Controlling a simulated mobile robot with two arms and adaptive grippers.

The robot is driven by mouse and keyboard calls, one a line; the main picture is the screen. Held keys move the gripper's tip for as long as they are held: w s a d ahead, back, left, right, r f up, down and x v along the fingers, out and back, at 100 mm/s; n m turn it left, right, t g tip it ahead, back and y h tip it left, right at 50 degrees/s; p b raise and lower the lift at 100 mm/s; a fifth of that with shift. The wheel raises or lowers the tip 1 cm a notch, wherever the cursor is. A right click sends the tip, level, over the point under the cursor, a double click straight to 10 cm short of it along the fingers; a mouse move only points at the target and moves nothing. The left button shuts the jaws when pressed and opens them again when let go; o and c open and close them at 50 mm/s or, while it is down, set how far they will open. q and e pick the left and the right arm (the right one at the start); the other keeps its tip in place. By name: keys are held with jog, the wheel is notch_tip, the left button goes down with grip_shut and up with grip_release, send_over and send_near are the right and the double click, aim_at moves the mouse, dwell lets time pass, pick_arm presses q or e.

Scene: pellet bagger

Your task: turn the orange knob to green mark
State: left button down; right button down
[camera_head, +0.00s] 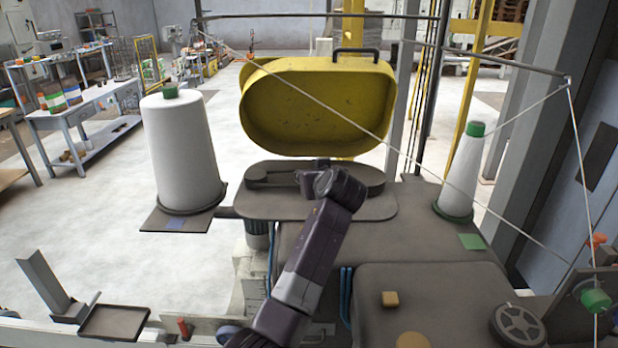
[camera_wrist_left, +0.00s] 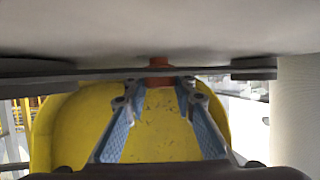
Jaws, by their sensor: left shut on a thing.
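The orange knob (camera_wrist_left: 158,63) shows at the top middle of the left wrist view, under a pale surface. My left gripper (camera_wrist_left: 157,82) has its two blue-padded fingers angled in toward each other, with their tips on either side of the knob, and it is shut on it. In the head view my left arm reaches up from the bottom to the dark machine plate (camera_head: 255,207) below the raised yellow cover (camera_head: 315,110). The arm end hides the knob there. I cannot make out a green mark beside the knob or the knob's angle. My right gripper is not in view.
A large white thread cone (camera_head: 183,150) stands left of the plate, and a smaller white cone (camera_head: 461,175) stands right. A thin cord (camera_head: 440,180) runs diagonally across.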

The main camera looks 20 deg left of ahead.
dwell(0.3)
pick_arm(q)
jog(key=c, duration=1.6)
grip_release()
notch_tip(320, 180, up, 10)
jog(key=shift+f, duration=0.1)
